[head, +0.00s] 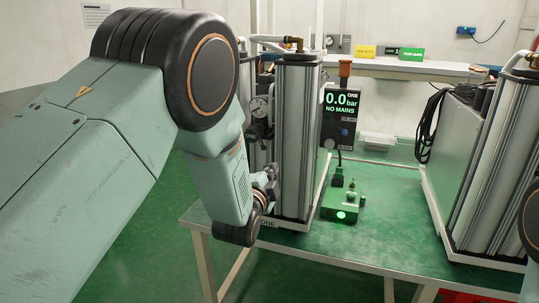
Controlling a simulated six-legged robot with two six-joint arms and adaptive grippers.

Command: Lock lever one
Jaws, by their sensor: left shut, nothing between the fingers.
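Sieve column one (297,140) is a tall silver ribbed unit standing upright on a white base at the near left of the green table. Its black display (342,112) reads "ONE", "0.0 bar" and "NO MAINS". My left gripper (271,180) is shut and empty, low beside the column's left face. I cannot tell whether it touches anything there. I cannot make out lever one; my left arm and gripper cover part of that side. My right gripper is out of view; only a bit of my right arm shows at the right edge.
A green box (340,207) with a lit button stands right of column one. A second column unit (490,150) stands at the right with a black cable coil. A back shelf (400,68) carries yellow and green labels.

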